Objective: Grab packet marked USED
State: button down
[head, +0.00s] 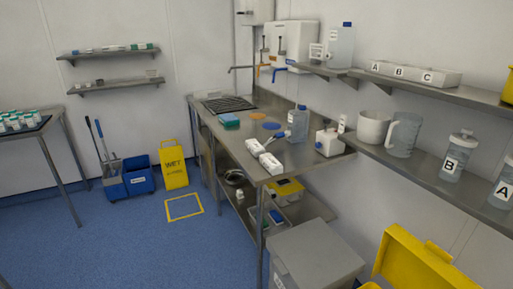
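No packet with a readable USED mark shows in the head view. Two small white packet-like items (270,163) lie near the front edge of the steel counter (232,147); any print on them is too small to read. My gripper does not show in this view.
A blue bottle (298,124) and a white container (329,142) stand on the counter. A grey bin (315,255) and an open yellow bin (430,258) are in front at the right. A yellow WET sign (173,164) and blue mop bucket (138,180) stand behind clear blue floor.

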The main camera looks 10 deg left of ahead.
aim_at(253, 146)
jog(key=i+j+u, duration=0.3)
jog(key=i+j, duration=0.15)
jog(key=i, duration=0.3)
jog(key=i+j+u, duration=0.15)
jog(key=i, duration=0.25)
